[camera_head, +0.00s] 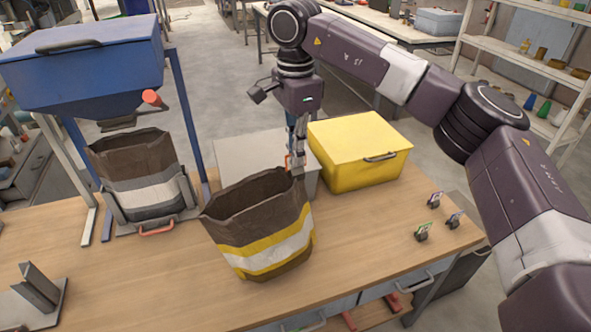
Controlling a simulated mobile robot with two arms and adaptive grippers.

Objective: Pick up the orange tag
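The orange tag (288,161) shows as a small orange-edged piece at the fingertips of my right gripper (296,162). The gripper points down and appears shut on the tag, just above the back right rim of the brown bag with yellow and white bands (262,240). The fingers hide part of the tag, and I cannot tell whether it touches the bag. My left gripper is not in view.
Small green (422,232), pink (435,200) and blue (454,219) tags stand at the table's right. A yellow lidded box (365,150) and a grey box (240,155) stand behind the bag. Another brown bag (140,175) sits under the blue hopper (85,65).

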